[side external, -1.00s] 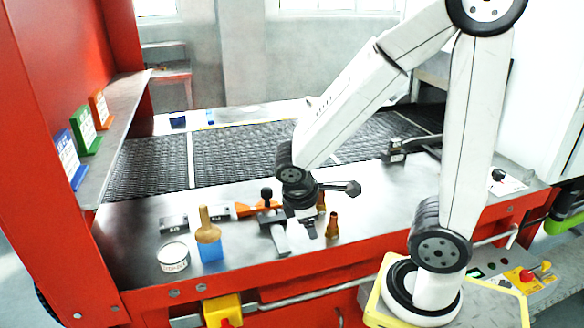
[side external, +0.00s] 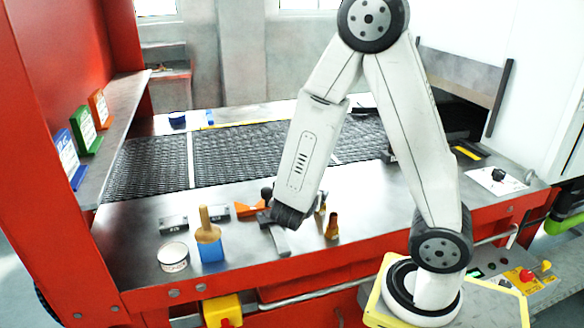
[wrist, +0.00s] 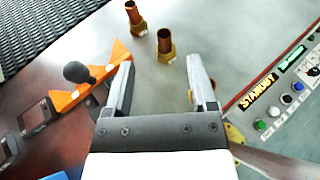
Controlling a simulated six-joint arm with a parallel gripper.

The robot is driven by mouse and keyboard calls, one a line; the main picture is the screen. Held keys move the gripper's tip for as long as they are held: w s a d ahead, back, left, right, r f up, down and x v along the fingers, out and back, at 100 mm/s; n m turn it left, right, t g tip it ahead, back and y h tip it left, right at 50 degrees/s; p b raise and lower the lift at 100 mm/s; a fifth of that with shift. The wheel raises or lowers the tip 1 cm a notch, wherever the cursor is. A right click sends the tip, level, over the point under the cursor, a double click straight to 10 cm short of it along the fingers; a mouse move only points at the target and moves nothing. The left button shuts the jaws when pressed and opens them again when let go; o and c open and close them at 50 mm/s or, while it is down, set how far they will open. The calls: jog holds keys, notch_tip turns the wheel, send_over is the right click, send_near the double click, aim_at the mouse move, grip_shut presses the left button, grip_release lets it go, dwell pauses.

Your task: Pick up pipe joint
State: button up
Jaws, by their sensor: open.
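Two copper-brown pipe joints with brass hex bases stand upright on the metal table. In the wrist view, the nearer pipe joint (wrist: 165,47) appears just beyond the gap between the fingertips, and the farther pipe joint (wrist: 134,17) is up and left of it. In the side view, one pipe joint (side external: 332,226) stands clear to the right of my wrist; the other (side external: 320,203) is partly hidden by my arm. My gripper (wrist: 160,68) is open and empty, its fingers spread either side of the nearer joint's line.
An orange clamp with a black knob (wrist: 77,72) lies left of my gripper. The mesh belt (side external: 240,155) runs behind. A control panel with buttons (wrist: 285,95) borders the right.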

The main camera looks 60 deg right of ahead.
jog(key=shift+f, duration=2.05)
jog(key=shift+d, duration=0.1)
send_over(316, 218)
jog(key=shift+d+f, duration=0.1)
jog(key=shift+f, duration=1.2)
jog(key=shift+x, duration=2.55)
jog(key=shift+s, duration=0.2)
grip_shut()
